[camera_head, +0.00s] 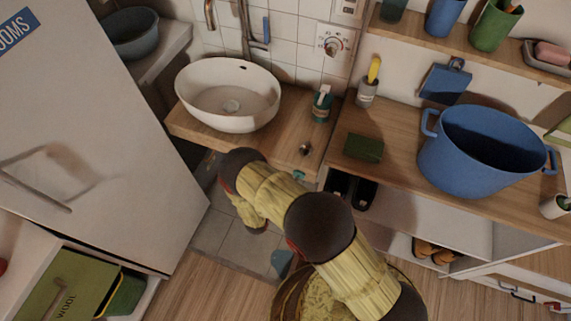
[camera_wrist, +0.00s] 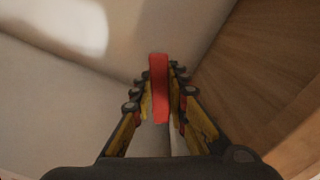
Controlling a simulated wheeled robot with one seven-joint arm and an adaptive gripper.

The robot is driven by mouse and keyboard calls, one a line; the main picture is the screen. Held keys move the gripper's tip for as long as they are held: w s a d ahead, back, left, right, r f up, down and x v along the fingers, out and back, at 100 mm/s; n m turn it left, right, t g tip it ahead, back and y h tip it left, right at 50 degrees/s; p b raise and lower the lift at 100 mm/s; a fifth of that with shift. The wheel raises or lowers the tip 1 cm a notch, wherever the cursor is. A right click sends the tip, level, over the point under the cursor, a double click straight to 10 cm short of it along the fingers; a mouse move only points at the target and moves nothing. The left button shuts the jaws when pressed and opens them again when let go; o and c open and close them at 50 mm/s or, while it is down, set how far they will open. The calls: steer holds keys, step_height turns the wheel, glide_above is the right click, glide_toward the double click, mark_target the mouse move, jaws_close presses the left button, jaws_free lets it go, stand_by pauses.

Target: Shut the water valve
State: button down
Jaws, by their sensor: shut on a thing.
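In the wrist view my gripper (camera_wrist: 160,100) is shut on a narrow red bar (camera_wrist: 158,75), which looks like the handle of the water valve. The bar stands nearly straight up in the picture between the two yellow and dark fingers. The valve body and any pipe behind the bar cannot be made out. In the head view my arm reaches down in front of the counter below the white sink bowl (camera_head: 205,108). The gripper and the valve are hidden there by the arm and counter.
A wooden counter (camera_head: 285,140) carries the sink and a soap bottle (camera_head: 322,104). A large white door (camera_head: 90,130) stands close on the left. A blue pot (camera_head: 480,165) is on the right counter. Tiled floor (camera_head: 220,235) shows below the sink.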

steer(key=shift+a+r+m, duration=0.1)
steer(key=shift+r+m, duration=0.3)
steer(key=shift+m, duration=0.65)
steer(key=shift+a+r+m, duration=0.1)
steer(key=shift+r+m, duration=0.25)
steer(key=shift+m, duration=0.7)
steer(key=shift+w+r, duration=0.1)
steer(key=c, duration=1.7)
jaws_free()
steer(key=shift+c, duration=0.2)
steer(key=v, duration=1.2)
